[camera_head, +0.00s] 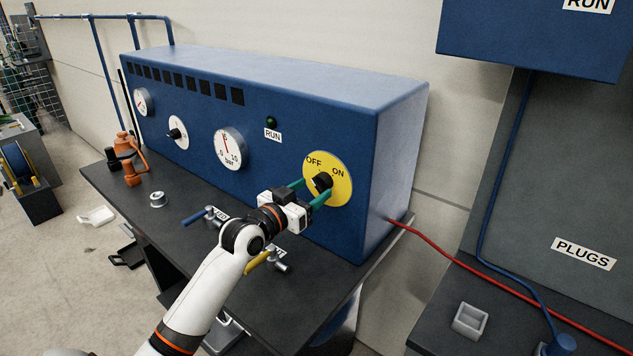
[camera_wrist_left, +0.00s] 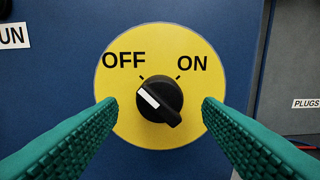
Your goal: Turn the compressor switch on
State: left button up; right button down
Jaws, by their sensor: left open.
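The compressor switch is a black rotary knob (camera_head: 322,181) on a round yellow plate (camera_head: 341,172) marked OFF and ON, on the front of a blue cabinet (camera_head: 395,115). In the left wrist view the knob (camera_wrist_left: 160,99) is turned so its white mark points up-left, toward OFF. My left gripper (camera_head: 315,187) faces the plate. Its green fingers are open, one on each side of the knob, with a visible gap to it in the left wrist view (camera_wrist_left: 160,104). How far the fingertips are from the plate is hard to tell. My right gripper is not in view.
A dark green RUN lamp (camera_head: 271,121) and a bar gauge (camera_head: 229,149) are left of the switch. A blue-handled valve (camera_head: 205,215) and a yellow-handled valve (camera_head: 262,262) are close to my left arm. A red hose (camera_head: 450,257) runs right from the cabinet.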

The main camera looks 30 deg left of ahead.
aim_at(321, 183)
pick_arm(q)
jog(key=shift+w, duration=1.2)
jog(key=shift+c, duration=0.8)
jog(key=c, duration=0.8)
jog(key=shift+c, duration=0.2)
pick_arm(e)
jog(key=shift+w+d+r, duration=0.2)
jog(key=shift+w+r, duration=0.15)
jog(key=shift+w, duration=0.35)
